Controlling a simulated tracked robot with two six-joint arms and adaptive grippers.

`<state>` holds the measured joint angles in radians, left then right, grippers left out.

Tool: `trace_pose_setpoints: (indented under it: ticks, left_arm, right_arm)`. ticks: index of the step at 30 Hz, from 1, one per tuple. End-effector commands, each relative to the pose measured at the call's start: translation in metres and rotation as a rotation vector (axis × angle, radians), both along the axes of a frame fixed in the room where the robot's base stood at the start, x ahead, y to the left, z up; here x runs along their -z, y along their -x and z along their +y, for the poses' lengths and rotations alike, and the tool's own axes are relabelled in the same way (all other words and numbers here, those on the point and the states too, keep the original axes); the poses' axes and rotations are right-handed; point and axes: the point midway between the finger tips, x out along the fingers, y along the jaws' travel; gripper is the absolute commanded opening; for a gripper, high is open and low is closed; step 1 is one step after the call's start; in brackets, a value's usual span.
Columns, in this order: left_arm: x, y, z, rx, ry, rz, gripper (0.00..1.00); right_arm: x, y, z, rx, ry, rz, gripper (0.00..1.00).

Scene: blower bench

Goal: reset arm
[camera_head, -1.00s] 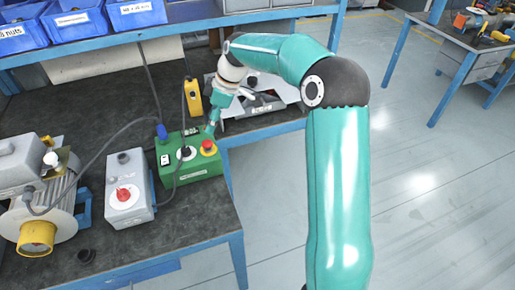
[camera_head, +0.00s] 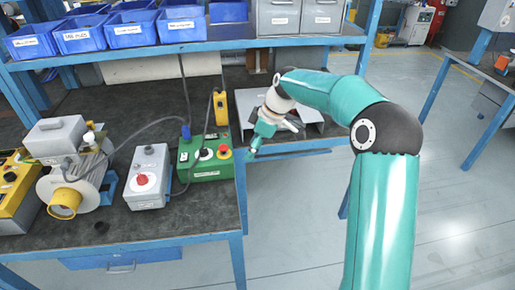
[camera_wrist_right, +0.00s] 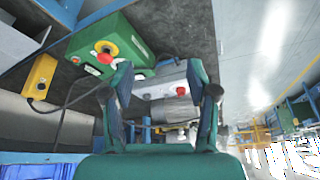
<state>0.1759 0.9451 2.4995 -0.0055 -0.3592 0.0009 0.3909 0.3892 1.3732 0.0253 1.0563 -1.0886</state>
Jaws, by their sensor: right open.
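My right arm reaches in from the lower right in the head view, over the right side of the bench (camera_head: 120,225). My right gripper (camera_head: 252,150) is just right of the green control box (camera_head: 207,165), which has a red button on a yellow ring. In the right wrist view the right gripper (camera_wrist_right: 160,85) has its two fingers spread with nothing between them. The green box (camera_wrist_right: 105,50) is beyond the left finger there, and a grey box with a red knob (camera_wrist_right: 170,88) shows farther off between the fingers. My left gripper is not in view.
A grey switch box (camera_head: 147,180) and a blower (camera_head: 75,175) with a yellow outlet stand left of the green box. A yellow pendant (camera_head: 221,108) is behind it. Blue bins (camera_head: 85,35) line the shelf above. Open floor (camera_head: 460,200) lies to the right.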

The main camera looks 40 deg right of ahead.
Motion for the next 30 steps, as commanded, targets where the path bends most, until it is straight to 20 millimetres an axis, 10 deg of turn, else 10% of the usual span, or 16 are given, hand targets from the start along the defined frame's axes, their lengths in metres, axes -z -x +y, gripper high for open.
trace_pose_setpoints:
  ticks: [17, 23, 30]
  left_arm:
    - [0.001, 0.0, 0.0, 0.0, 0.0, 0.0, 0.4]
    - [0.001, 0.0, 0.0, 0.0, 0.0, 0.0, 0.4]
    - [0.0, 0.0, 0.0, 0.0, 0.0, 0.0, 0.4]
  right_arm:
    - [0.02, -0.008, 0.025, -0.051, -0.02, 0.036, 0.58]
    - [0.106, 0.019, 0.096, -0.177, -0.098, 0.228, 0.58]
    - [0.235, 0.101, 0.199, -0.162, -0.157, 0.461, 0.58]
